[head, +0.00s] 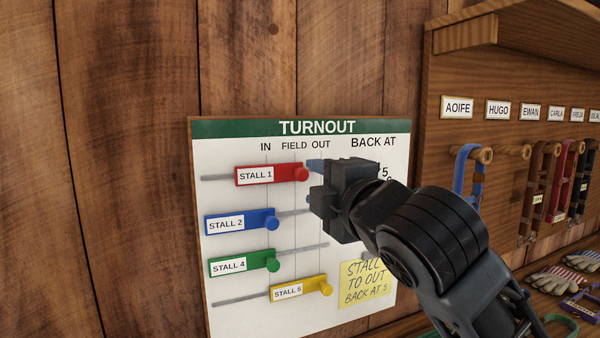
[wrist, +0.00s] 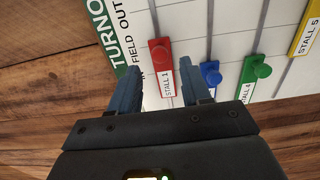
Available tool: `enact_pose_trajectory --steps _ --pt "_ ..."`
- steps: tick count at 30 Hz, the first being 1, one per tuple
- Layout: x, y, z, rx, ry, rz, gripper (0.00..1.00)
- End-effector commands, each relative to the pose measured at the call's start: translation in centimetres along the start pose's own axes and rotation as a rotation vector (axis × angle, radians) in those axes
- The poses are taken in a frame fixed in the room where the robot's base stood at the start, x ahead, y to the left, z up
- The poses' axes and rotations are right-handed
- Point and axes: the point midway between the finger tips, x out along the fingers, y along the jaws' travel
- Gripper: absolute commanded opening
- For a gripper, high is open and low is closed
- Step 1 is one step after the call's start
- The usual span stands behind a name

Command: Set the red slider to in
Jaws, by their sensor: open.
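The red slider (head: 268,174), labelled STALL 1, is on the top rail of the TURNOUT board (head: 230,318). Its round knob lines up with the FIELD column, right of the IN column. My gripper (head: 311,181) is open and empty, just right of the red knob in the head view. In the wrist view the red slider (wrist: 160,60) shows between the two spread fingers of my gripper (wrist: 161,75). I cannot tell how far the fingertips are from the board; the gripper hides the right end of the red rail.
Below are the blue slider (head: 241,221) and green slider (head: 244,263) at IN, and the yellow slider (head: 301,288) at OUT. A yellow note (head: 366,284) is at lower right. A rack with name tags and hanging straps (head: 555,175) stands to the right.

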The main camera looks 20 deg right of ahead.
Motion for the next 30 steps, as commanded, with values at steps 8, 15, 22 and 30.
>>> enact_pose_trajectory --steps 8,15,22,30 --pt "4.3 0.2 0.0 0.000 0.001 -0.001 0.48" --pt "6.5 0.1 -0.1 0.002 0.001 0.000 0.48" --pt "6.9 0.0 -0.1 0.003 0.002 0.001 0.48" --pt "6.8 0.0 -0.1 0.004 0.002 0.001 0.30"
